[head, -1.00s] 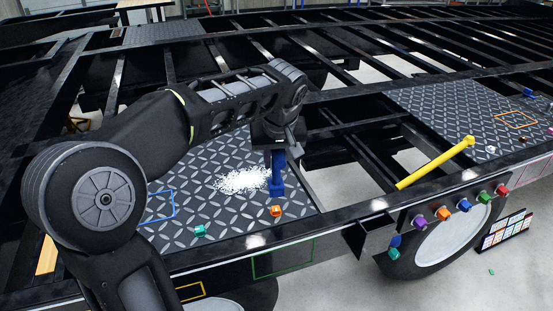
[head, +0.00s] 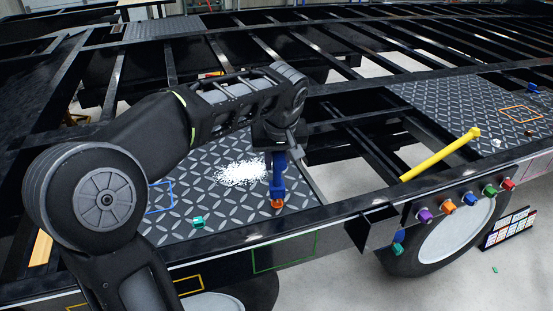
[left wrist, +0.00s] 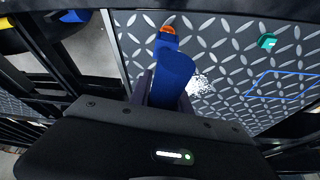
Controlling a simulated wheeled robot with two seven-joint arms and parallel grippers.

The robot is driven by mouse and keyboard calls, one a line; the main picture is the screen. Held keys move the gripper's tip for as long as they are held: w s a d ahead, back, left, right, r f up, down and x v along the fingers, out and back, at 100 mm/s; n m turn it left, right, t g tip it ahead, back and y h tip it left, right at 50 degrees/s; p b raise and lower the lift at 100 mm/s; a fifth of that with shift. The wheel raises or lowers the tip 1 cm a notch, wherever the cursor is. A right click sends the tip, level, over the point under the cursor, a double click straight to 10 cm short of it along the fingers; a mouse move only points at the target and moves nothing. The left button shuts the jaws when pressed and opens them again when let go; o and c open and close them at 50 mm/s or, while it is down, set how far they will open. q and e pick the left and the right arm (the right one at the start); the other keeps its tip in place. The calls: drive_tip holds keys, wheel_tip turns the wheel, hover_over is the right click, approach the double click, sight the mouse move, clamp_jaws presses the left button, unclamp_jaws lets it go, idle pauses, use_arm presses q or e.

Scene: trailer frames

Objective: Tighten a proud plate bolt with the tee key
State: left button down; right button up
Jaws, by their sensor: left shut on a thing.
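My left gripper (head: 276,153) is shut on the blue tee key (head: 278,182), which points down at the tread plate (head: 215,205). The key's lower end is at the orange bolt (head: 277,204) near the plate's front right corner. I cannot tell whether the key is fully seated on it. In the left wrist view the key (left wrist: 173,72) stands between the fingers, and the orange bolt (left wrist: 167,30) shows just beyond its far end. A teal bolt (head: 198,222) sits on the plate farther left. My right gripper is out of view.
A white speckled patch (head: 242,172) lies on the plate beside the key. Open frame gaps lie right of the plate. A yellow bar (head: 440,155) slants over the front rail. Several coloured knobs (head: 448,207) line the rail's side. A second tread plate (head: 450,110) lies right.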

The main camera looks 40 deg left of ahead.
sight(281, 182)
use_arm(q)
drive_tip(key=shift+f+b, duration=1.3)
drive_tip(key=shift+f, duration=0.45)
drive_tip(key=m, duration=0.1)
drive_tip(key=m+h+p, duration=0.1)
drive_tip(key=m+t, duration=0.1)
drive_tip(key=m, duration=0.1)
drive_tip(key=shift+w+d+r, duration=0.1)
drive_tip(key=shift+d+r, duration=0.05)
drive_tip(key=shift+r, duration=0.1)
drive_tip(key=m, duration=0.1)
drive_tip(key=m+h+p, duration=0.1)
drive_tip(key=m, duration=0.1)
drive_tip(key=m+h, duration=0.1)
drive_tip(key=m, duration=0.1)
drive_tip(key=shift+w+d+p, duration=0.1)
drive_tip(key=shift+d+p, duration=0.2)
drive_tip(key=shift+p, duration=0.1)
drive_tip(key=m+h, duration=0.1)
drive_tip(key=m, duration=0.1)
drive_tip(key=m+h, duration=0.1)
drive_tip(key=m, duration=0.2)
drive_tip(key=shift+d+f+p, duration=0.15)
drive_tip(key=shift+d+p, duration=0.05)
drive_tip(key=shift+p, duration=0.1)
drive_tip(key=m, duration=0.1)
drive_tip(key=m+g+h, duration=0.1)
drive_tip(key=m, duration=0.2)
drive_tip(key=shift+s+d, duration=0.25)
drive_tip(key=shift+p, duration=0.3)
